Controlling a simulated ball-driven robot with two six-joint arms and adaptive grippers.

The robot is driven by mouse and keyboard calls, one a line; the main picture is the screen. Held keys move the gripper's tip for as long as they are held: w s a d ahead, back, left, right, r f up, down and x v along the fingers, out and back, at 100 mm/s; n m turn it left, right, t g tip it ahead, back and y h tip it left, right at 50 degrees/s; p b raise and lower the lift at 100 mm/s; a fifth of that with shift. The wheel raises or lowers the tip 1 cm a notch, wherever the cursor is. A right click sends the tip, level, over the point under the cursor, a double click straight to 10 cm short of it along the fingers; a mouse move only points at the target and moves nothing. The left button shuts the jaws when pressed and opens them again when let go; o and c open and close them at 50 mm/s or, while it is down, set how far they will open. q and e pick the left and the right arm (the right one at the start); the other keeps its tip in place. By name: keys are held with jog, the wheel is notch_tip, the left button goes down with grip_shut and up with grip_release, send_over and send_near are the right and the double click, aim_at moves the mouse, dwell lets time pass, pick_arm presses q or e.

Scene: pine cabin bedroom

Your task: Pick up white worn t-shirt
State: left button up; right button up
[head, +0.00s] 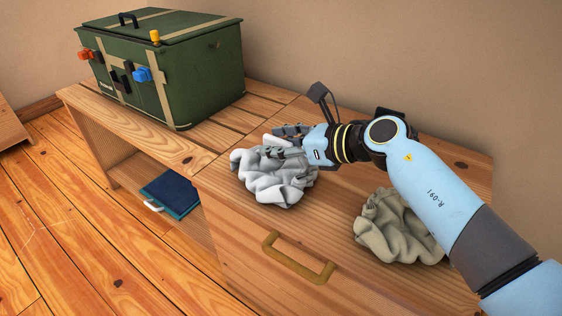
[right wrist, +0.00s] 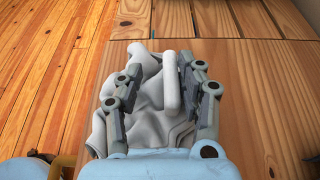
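The white worn t-shirt (head: 276,182) lies crumpled on the wooden bench top, near its front edge above the drawer. My right gripper (head: 279,141) is at the far upper side of the shirt, its fingers low over the cloth. In the right wrist view the fingers of the gripper (right wrist: 160,78) are apart, with the t-shirt (right wrist: 150,118) between and below them. One raised fold stands close to the right finger. The fingers do not look closed on the cloth. My left gripper is in neither view.
A beige crumpled cloth (head: 398,228) lies to the right, partly behind my right arm. A green box (head: 190,75) stands at the back left of the bench. A dark blue folded item (head: 172,190) lies on the open shelf. A drawer handle (head: 298,262) projects in front.

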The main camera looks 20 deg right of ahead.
grip_shut()
dwell(0.4)
